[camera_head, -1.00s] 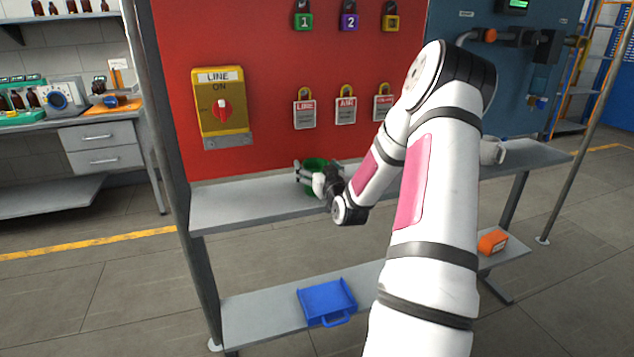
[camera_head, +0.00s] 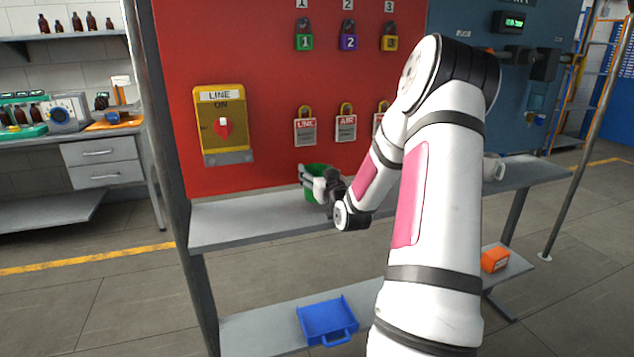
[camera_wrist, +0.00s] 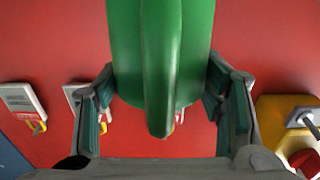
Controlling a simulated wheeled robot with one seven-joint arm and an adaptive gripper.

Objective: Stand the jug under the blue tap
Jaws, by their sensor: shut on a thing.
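A green jug (camera_head: 315,182) is at the shelf's back left, in front of the red panel. In the wrist view the jug (camera_wrist: 195,50) fills the upper middle, its handle (camera_wrist: 160,75) toward the camera. My gripper (camera_wrist: 162,100) has a finger on each side of the jug and is shut on it. In the head view my gripper (camera_head: 322,186) partly covers the jug, and its underside is hard to see. A small blue fitting (camera_head: 540,120), perhaps the blue tap, shows on the blue panel at right.
The grey shelf (camera_head: 240,225) runs along both panels; my arm hides its middle. A white vessel (camera_head: 494,168) stands on its right part. A yellow switch box (camera_head: 224,125) and several padlocks hang on the red panel. Below are a blue tray (camera_head: 328,320) and an orange box (camera_head: 495,260).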

